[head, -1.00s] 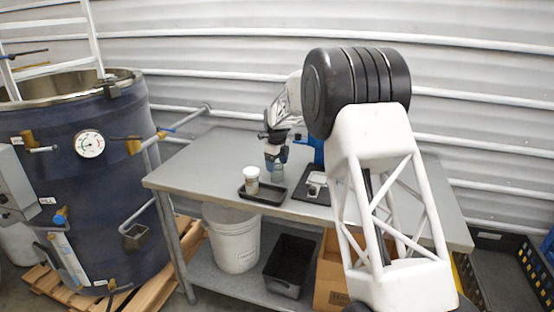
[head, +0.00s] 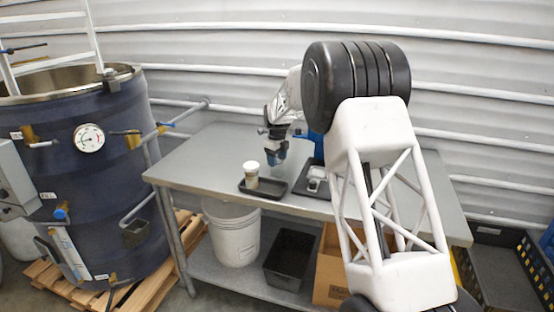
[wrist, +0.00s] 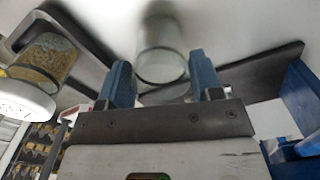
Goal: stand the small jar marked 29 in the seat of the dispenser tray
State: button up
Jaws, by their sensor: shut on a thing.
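My gripper (head: 276,149) is shut on a small clear glass jar (wrist: 161,62), held between its two blue fingers (wrist: 160,78). The jar also shows in the head view as a bluish shape (head: 276,159), partly covered by the fingers. It appears to be above the bench, behind and between two dark trays. No number on it can be read. The left black tray (head: 272,197) holds a white-lidded jar with brown contents (head: 251,175). The right dark tray (head: 297,191) bears a pale object (head: 317,179). I cannot tell which tray has the seat.
The lidded jar (wrist: 40,70) stands close on the left in the wrist view. A blue object (head: 315,143) is behind the right tray, partly hidden by my arm. The grey bench top (head: 205,155) is clear on the left. A white bucket (head: 232,233) stands below.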

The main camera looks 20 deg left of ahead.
jog(key=shift+r, duration=0.15)
jog(key=shift+r, duration=2.35)
jog(key=shift+d, duration=0.1)
jog(key=s+d+r+n, duration=0.2)
jog(key=d+n, duration=0.5)
jog(key=d, duration=0.9)
jog(key=s+d+r+n, duration=0.2)
jog(key=d+n, duration=0.5)
jog(key=d, duration=1)
jog(key=s+d+r+n, duration=0.2)
jog(key=d+n, duration=0.6)
jog(key=d, duration=0.8)
jog(key=shift+d, duration=0.4)
jog(key=shift+s, duration=0.1)
